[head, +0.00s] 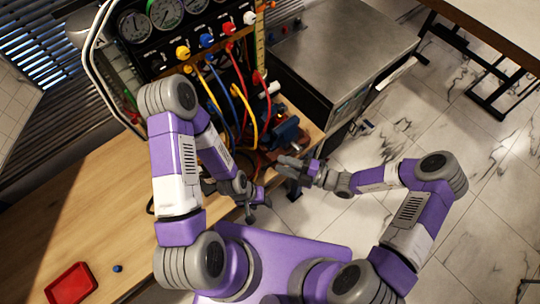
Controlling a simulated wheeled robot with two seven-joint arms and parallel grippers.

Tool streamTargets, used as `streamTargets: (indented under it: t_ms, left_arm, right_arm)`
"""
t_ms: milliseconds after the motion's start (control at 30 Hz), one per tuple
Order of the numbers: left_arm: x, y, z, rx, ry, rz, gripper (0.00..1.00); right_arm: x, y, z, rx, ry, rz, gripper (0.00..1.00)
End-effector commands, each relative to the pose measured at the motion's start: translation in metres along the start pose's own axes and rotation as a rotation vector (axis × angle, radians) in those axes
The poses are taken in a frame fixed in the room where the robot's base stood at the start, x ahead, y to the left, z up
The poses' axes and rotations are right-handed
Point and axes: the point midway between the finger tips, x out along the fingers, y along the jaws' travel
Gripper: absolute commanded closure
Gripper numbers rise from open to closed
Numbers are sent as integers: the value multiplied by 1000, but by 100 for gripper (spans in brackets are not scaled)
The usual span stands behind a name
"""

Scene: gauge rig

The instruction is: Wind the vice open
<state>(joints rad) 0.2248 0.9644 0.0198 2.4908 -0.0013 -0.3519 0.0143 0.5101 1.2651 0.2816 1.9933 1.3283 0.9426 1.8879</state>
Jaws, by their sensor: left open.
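The vice (286,132) is the blue body at the right end of the wooden bench, by the reddish-brown parts. Its handle and the gap between its jaws are too small and covered to make out. My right gripper (284,163) reaches in from the right, just below the vice, its grey fingers pointing left. Whether it touches the vice or grips anything cannot be told. My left gripper (260,209) is open, lower and to the left, near the bench's front edge. No object shows between its fingers.
A gauge panel (160,50) with coloured hoses (232,90) stands behind the vice. A metal-topped cabinet (340,45) is at the upper right. A red tray (71,284) and a small blue object (117,268) lie on the wooden bench (95,215), otherwise largely clear at the left.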

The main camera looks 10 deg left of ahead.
Motion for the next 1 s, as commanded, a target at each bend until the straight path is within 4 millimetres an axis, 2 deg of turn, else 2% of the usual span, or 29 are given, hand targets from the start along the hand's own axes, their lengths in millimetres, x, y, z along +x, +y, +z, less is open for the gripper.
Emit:
streamTargets:
  t_ms: [100,300,433,667,700,933,1000]
  left_arm:
    - [-2,1,0,0,0,0,50]
    - [-4,2,0,0,0,0,50]
    - [-5,2,0,0,0,0,50]
    - [-5,2,0,0,0,0,50]
    - [-5,2,0,0,0,0,50]
    - [-5,2,0,0,0,0,50]
    - [-5,2,0,0,0,0,50]
  right_arm:
    - [22,0,-1,-2,4,-1,63]
    - [47,-1,-1,-4,2,-3,63]
    - [54,-1,-1,-4,1,-4,63]
    - [55,-1,0,-5,1,-5,63]
    - [55,-1,0,-5,1,-5,65]
    - [55,-1,-1,-5,1,-5,100]
    - [55,-1,-1,-5,1,-5,100]
